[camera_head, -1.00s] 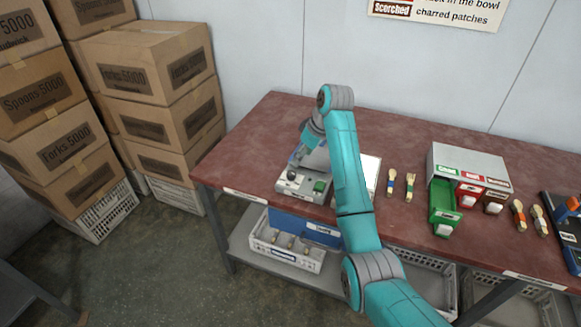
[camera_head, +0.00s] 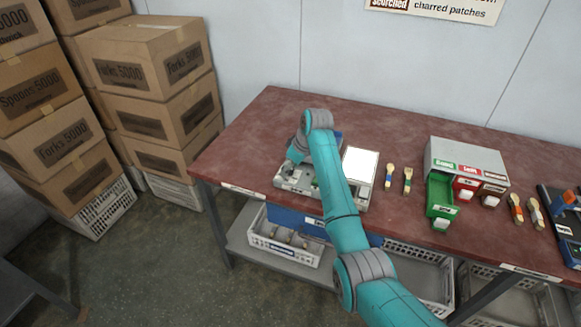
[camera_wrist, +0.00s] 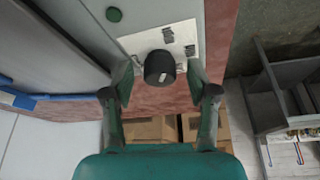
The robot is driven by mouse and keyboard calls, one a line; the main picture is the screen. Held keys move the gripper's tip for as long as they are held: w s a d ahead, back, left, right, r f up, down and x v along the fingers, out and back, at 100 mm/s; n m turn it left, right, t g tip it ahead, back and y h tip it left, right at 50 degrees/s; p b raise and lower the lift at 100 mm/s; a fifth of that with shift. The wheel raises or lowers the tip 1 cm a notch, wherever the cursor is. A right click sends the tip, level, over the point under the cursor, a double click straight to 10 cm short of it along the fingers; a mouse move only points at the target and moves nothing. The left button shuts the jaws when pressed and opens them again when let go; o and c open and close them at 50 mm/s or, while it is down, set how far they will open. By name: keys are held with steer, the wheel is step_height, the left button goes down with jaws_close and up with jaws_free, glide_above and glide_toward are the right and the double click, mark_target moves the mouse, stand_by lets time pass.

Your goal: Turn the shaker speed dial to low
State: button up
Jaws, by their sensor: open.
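The shaker speed dial (camera_wrist: 160,68) is a black round knob with a pale pointer mark, on a light panel with small printed labels in the wrist view. My gripper (camera_wrist: 160,84) is open, with one finger on each side of the dial; I cannot tell whether either finger touches it. The labels are too small to read. The shaker (camera_head: 297,180) is a grey machine at the left front of the red table in the head view, where my arm hides its dial.
The red table (camera_head: 262,125) has free room at the back. A white panel (camera_head: 359,166) and several wooden spoons (camera_head: 408,180) lie right of my arm. A drawer unit (camera_head: 465,157) with an open green drawer (camera_head: 440,197) stands further right. Stacked boxes (camera_head: 160,70) stand left.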

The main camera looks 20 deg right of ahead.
jaws_close()
steer(key=shift+m, duration=0.3)
steer(key=m+h, duration=0.1)
steer(key=m, duration=0.1)
steer(key=m+t+h, duration=0.1)
steer(key=m, duration=0.2)
steer(key=shift+s+a+m, duration=0.1)
steer(key=shift+a+m, duration=0.05)
steer(key=shift+m, duration=0.15)
steer(key=m+h, duration=0.1)
steer(key=m, duration=0.2)
steer(key=m+h, duration=0.1)
steer(key=m, duration=0.2)
steer(key=shift+a+h, duration=0.1)
steer(key=shift+h, duration=0.2)
steer(key=m+h, duration=0.1)
steer(key=m, duration=0.1)
steer(key=m+g, duration=0.1)
steer(key=m, duration=0.2)
steer(key=shift+m+g+h, duration=0.3)
steer(key=shift+h, duration=0.1)
steer(key=m+g, duration=0.1)
steer(key=m, duration=0.2)
steer(key=m+g, duration=0.1)
steer(key=m, duration=0.2)
steer(key=shift+w+a+h, duration=0.1)
steer(key=shift+w+h, duration=0.1)
steer(key=shift+h, duration=0.2)
